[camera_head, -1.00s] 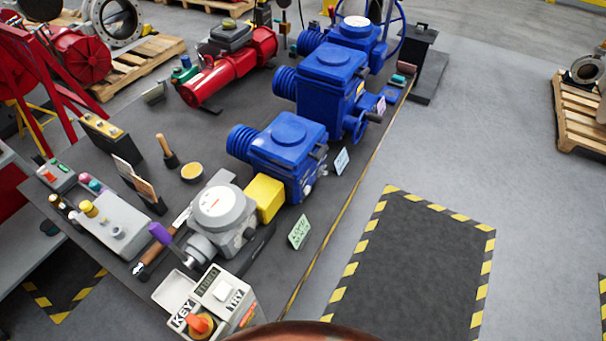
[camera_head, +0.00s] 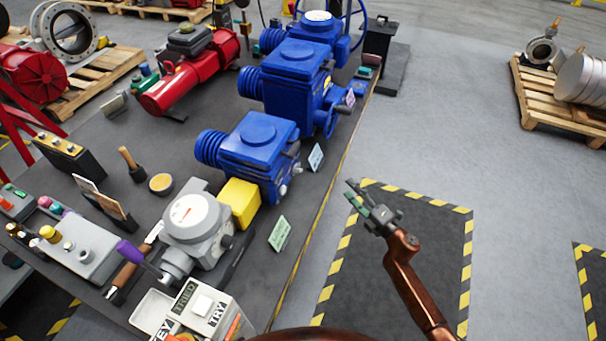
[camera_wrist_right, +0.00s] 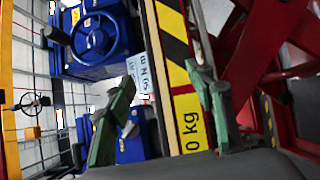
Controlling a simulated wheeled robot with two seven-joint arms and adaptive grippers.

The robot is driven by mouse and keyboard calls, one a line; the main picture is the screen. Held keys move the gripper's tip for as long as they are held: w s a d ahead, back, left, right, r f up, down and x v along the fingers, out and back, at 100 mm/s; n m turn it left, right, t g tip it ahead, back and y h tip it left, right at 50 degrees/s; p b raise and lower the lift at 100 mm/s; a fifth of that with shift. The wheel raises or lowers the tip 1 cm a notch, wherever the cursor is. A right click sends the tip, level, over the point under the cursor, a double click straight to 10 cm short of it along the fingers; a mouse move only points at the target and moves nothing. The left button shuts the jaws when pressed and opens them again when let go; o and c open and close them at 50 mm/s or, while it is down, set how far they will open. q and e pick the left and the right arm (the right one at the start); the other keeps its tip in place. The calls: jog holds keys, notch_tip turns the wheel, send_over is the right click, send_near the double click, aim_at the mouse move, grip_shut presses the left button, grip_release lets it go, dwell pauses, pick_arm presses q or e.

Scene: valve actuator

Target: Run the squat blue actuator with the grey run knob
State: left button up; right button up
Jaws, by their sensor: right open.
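Three blue actuators stand in a row on the dark bench. The nearest blue actuator (camera_head: 258,145) looks low and squat, with a round lid and small grey knobs (camera_head: 284,188) on its right side. The middle blue actuator (camera_head: 292,85) is taller. The far blue actuator (camera_head: 308,45) has a handwheel. My right gripper (camera_head: 354,196) is open and empty, over the floor to the right of the bench, apart from the actuators. Its green fingers also show in the right wrist view (camera_wrist_right: 165,95), with a blue handwheel (camera_wrist_right: 97,38) beyond. My left gripper is not in view.
A grey actuator (camera_head: 193,215) with a yellow block (camera_head: 240,200) stands in front of the nearest blue one. A key box (camera_head: 195,312) is at the near edge. Small cards (camera_head: 279,233) stand along the bench's right edge.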

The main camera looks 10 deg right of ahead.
jog(key=a+r+n+y, duration=0.4)
jog(key=a+r+n, duration=0.1)
jog(key=r, duration=0.3)
jog(key=n+g+y, duration=0.4)
jog(key=n+g, duration=0.2)
jog(key=n, duration=0.4)
send_near(298, 170)
jog(key=shift+w+d+f, duration=0.15)
jog(key=shift+w+f, duration=0.65)
jog(key=shift+w, duration=0.1)
jog(key=shift+a+g, duration=0.3)
jog(key=shift+g, duration=0.1)
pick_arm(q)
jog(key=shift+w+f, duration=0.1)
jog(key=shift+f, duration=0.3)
pick_arm(e)
jog(key=x, duration=0.7)
jog(key=shift+w+a, duration=0.1)
jog(key=shift+a, duration=0.05)
jog(key=shift+c, duration=0.3)
jog(key=c, duration=1.1)
